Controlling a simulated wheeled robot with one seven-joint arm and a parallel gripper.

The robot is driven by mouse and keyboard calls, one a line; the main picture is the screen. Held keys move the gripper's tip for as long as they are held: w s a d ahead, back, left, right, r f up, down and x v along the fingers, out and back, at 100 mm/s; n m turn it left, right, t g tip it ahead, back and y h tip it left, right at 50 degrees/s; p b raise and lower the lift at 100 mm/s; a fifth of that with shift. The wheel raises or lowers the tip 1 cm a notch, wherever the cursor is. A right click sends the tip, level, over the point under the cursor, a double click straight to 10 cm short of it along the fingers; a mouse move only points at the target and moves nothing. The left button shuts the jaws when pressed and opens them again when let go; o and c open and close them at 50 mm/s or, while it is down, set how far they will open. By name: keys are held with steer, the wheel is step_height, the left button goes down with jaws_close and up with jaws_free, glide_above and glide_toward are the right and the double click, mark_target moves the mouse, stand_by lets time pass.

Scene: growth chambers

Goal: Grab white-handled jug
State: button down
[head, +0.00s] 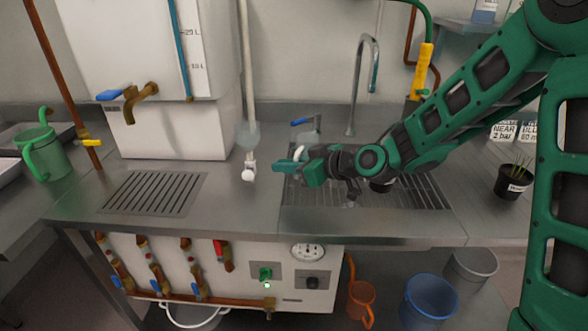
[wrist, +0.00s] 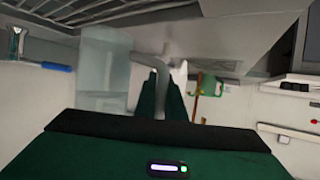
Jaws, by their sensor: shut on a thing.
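The white-handled jug (head: 308,137) is a pale, see-through vessel at the sink, mostly hidden behind my gripper in the head view. A bit of its white handle shows just above the fingers. In the wrist view the jug's clear body (wrist: 105,75) fills the area left of the fingers, and its handle (wrist: 147,62) curves in between them. My gripper (head: 289,167) reaches in from the right over the sink grate. In the wrist view my gripper (wrist: 163,88) is closed on the handle. The exact contact is partly hidden by the fingers.
A tall faucet (head: 358,85) stands behind the sink. A clear funnel-like piece (head: 247,135) on a white pipe is left of my gripper. A white tank with a brass tap (head: 140,100) stands further left. A green jug (head: 42,153) is at far left, a potted plant (head: 513,182) at right.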

steer(key=s+a+r, duration=0.5)
steer(key=a, duration=0.1)
steer(key=shift+s, duration=0.3)
stand_by(0.4)
steer(key=shift+s+a+r, duration=0.1)
steer(key=shift+a+r, duration=0.05)
steer(key=shift+a, duration=0.05)
